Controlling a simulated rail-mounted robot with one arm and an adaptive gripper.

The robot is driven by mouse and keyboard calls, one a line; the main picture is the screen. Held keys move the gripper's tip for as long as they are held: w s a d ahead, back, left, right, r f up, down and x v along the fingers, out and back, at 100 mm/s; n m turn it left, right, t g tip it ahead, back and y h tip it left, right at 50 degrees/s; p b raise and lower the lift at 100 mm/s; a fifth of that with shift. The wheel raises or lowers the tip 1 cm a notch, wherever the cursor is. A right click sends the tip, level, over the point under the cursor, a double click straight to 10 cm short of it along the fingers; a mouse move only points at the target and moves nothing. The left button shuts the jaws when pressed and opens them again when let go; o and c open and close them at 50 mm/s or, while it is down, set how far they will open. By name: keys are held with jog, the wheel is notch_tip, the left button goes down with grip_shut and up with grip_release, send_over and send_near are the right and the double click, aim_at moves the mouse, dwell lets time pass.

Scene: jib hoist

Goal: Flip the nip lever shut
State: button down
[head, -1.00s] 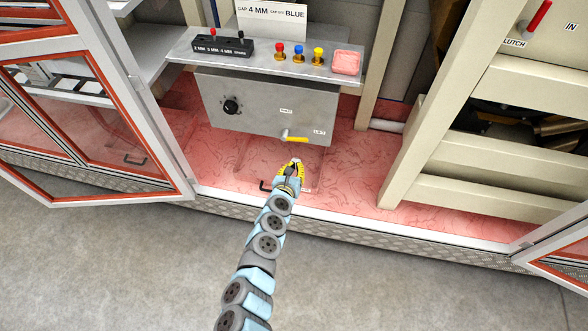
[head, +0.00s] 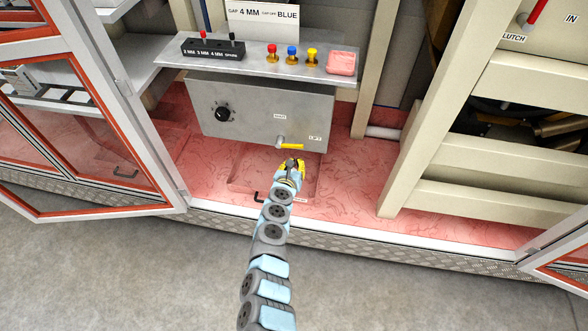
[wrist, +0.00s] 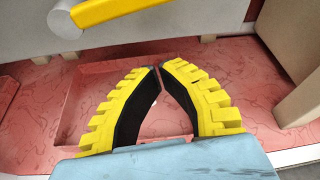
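The yellow lever (head: 290,146) is on the lower edge of the grey panel (head: 253,118), pointing right from its round silver pivot, near two small white labels too blurred to read. In the wrist view the lever (wrist: 108,9) crosses the top left, cut off by the frame edge, with its grey pivot (wrist: 66,18) at its left end. My gripper (head: 291,161) is just below and in front of the lever, apart from it. In the wrist view my gripper (wrist: 159,67) has its yellow-and-black fingertips together, with nothing seen between them.
A black knob (head: 222,113) is on the panel's left. Above, a shelf (head: 256,65) holds a black gauge block (head: 212,48), coloured plungers (head: 292,53) and a pink pad (head: 341,62). Open framed doors (head: 152,130) flank the opening; a beige post (head: 437,110) stands right.

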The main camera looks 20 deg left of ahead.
jog(key=shift+w+a+r+p, duration=0.2)
jog(key=shift+r+p, duration=0.2)
jog(key=shift+r, duration=0.55)
jog(key=shift+w+a+r+p, duration=0.15)
jog(key=shift+r+p, duration=0.2)
jog(key=shift+r, duration=0.55)
jog(key=shift+s, duration=0.1)
jog(key=shift+d+r, duration=0.15)
